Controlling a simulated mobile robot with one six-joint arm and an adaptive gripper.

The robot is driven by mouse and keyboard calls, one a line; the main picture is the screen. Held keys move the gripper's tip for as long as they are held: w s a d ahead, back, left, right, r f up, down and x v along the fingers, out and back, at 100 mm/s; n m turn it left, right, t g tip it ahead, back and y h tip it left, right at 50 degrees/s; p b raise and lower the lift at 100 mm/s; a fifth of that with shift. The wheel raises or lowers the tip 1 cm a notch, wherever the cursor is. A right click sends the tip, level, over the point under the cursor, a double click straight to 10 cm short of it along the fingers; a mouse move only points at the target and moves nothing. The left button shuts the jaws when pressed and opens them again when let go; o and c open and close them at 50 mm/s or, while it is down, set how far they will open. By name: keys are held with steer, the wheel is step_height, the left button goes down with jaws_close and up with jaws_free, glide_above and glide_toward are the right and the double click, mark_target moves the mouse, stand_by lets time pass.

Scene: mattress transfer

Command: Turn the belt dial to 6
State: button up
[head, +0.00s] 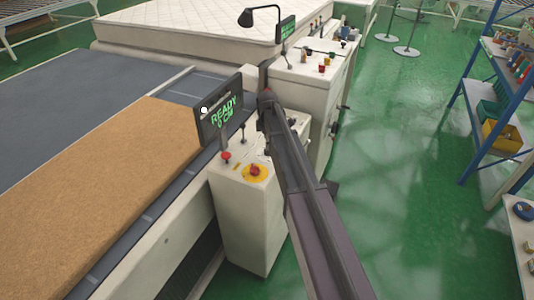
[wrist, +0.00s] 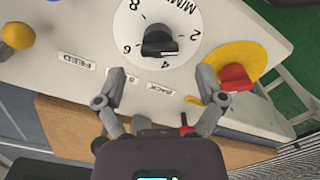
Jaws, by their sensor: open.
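In the wrist view, the white belt dial (wrist: 188,18) carries printed numbers, with 2, 4, 6 and 8 readable around its rim. A black knob (wrist: 160,43) stands at its centre, just above the printed 4 in the picture. I cannot tell for sure which number the knob points at. My gripper (wrist: 162,76) is open, its two fingers apart and empty, below the knob in the picture and not around it. In the head view, my arm reaches over the control console, and the dial and fingertips are hidden.
Beside the dial are a red knob on a yellow disc (wrist: 237,76), FEED (wrist: 76,61) and BACK labels, and a yellow ball (wrist: 17,35). In the head view, a display (head: 219,110) reads READY 0 CM; a brown slab (head: 110,165) lies left, a mattress (head: 190,22) behind.

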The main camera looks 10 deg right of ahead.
steer(key=shift+f+b, duration=1.65)
steer(key=shift+f, duration=0.25)
steer(key=c, duration=1.2)
